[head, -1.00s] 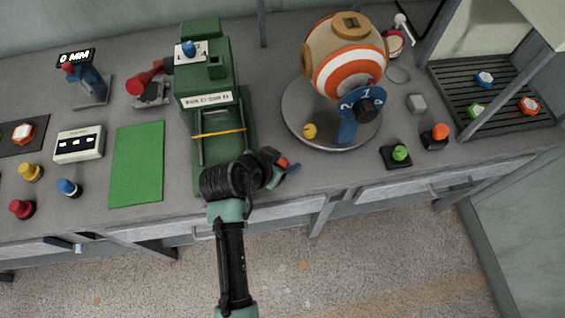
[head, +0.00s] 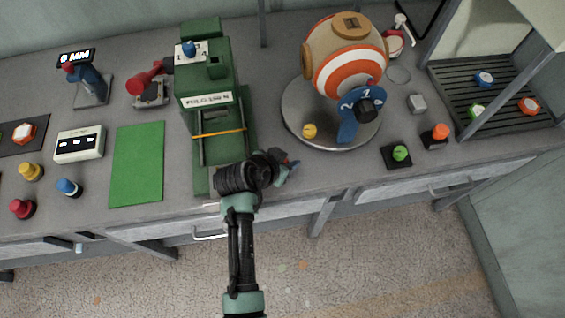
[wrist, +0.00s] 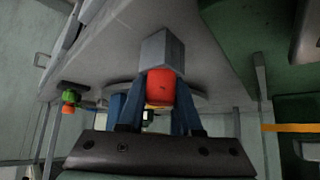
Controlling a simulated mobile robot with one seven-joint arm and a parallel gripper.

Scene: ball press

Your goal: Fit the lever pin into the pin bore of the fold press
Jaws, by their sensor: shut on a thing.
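My gripper (wrist: 160,110) is shut on the lever pin (wrist: 160,88), which has a red body and a grey square block at its end. In the wrist view the pin points up the picture, between the blue fingers. In the head view my gripper (head: 287,170) is over the bench's front edge, to the right of the fold press's front end, and only a bit of red shows there. The green fold press (head: 210,88) has a white label and an orange band. It also shows at the right of the wrist view (wrist: 245,45). The pin and press look apart. I cannot make out the pin bore.
A round turntable (head: 293,115) with a striped ball machine (head: 345,62) stands right of the press. A green mat (head: 137,163) lies to its left. Bench between press and turntable is clear.

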